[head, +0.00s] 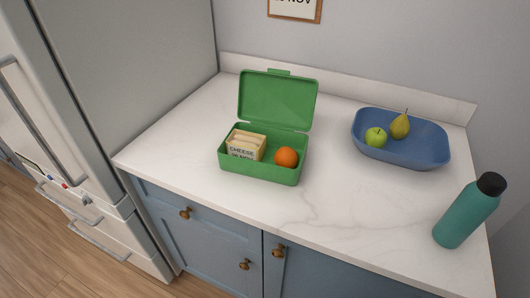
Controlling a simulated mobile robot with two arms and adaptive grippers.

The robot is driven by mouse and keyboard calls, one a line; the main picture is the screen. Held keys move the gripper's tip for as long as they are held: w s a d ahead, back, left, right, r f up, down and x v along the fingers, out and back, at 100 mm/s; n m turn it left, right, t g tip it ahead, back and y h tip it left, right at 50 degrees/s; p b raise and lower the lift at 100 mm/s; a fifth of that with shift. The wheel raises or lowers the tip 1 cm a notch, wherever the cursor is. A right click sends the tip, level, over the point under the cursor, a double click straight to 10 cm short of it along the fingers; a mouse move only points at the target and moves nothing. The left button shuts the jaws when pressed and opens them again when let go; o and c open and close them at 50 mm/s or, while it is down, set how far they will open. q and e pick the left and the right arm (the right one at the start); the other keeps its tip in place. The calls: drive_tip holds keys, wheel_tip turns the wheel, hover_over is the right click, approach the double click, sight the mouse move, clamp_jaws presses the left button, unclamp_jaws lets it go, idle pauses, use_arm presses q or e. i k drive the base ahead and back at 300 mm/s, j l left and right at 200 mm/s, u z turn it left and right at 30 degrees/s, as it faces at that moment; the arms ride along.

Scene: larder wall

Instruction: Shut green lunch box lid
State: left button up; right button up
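The green lunch box (262,174) sits on the white counter, left of its middle. Its green lid (277,98) stands open, tilted up at the back of the box. Inside the box, a sandwich pack (245,146) with lettering is on the left and an orange (286,157) is on the right. Neither of my grippers is in the head view.
A blue tray (424,157) with a green apple (375,137) and a pear (400,125) lies at the back right. A teal bottle (464,218) stands at the right front. The fridge (120,60) borders the counter (335,205) on the left. The counter before the box is clear.

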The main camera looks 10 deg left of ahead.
sight(274, 98)
drive_tip(key=j+z, duration=0.95)
drive_tip(key=l, duration=0.1)
